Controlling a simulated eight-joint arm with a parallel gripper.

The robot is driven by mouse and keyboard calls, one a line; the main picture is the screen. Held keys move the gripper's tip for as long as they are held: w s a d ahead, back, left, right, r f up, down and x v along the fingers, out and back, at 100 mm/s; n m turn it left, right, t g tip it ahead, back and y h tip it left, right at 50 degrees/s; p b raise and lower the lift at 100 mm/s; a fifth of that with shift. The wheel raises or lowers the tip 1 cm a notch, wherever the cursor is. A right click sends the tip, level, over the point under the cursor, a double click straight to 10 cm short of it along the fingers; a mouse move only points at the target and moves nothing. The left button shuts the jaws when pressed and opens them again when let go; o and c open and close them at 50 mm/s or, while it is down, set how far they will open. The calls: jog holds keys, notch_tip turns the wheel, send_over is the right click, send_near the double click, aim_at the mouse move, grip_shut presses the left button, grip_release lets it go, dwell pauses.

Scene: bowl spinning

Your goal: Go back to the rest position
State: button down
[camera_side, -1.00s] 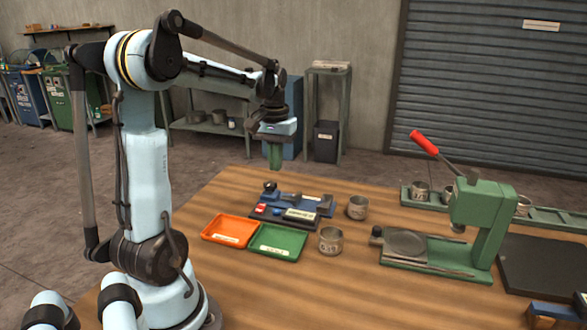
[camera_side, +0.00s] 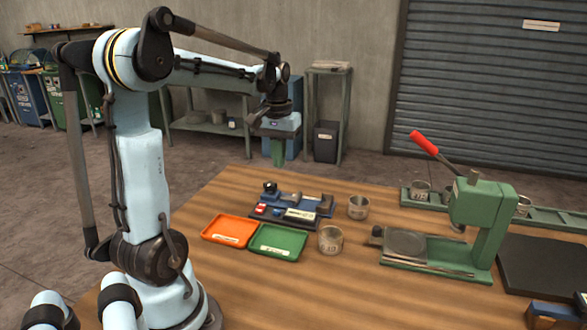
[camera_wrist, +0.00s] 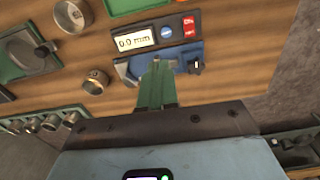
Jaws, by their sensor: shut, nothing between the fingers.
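My gripper (camera_side: 278,152) hangs with its green fingers pointing down above the back part of the wooden table (camera_side: 235,188). The fingers are shut with nothing between them, and they are clear of every object. In the wrist view the shut gripper (camera_wrist: 157,68) appears in front of the blue gauge device (camera_wrist: 190,62). That device carries a display reading 0.0 mm.
An orange tray (camera_side: 229,230) and a green tray (camera_side: 276,241) lie on the table. Two metal cups stand nearby, one (camera_side: 330,240) in front and one (camera_side: 358,207) behind. A green press (camera_side: 484,215) with a red-handled lever stands at the right.

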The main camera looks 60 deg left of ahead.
jog(key=s+d+f+m+t, duration=0.1)
jog(key=d+m+t, duration=0.6)
jog(key=d, duration=1.7)
jog(key=shift+s+f+m, duration=0.15)
jog(key=shift+f+m, duration=0.35)
jog(key=shift+m, duration=0.3)
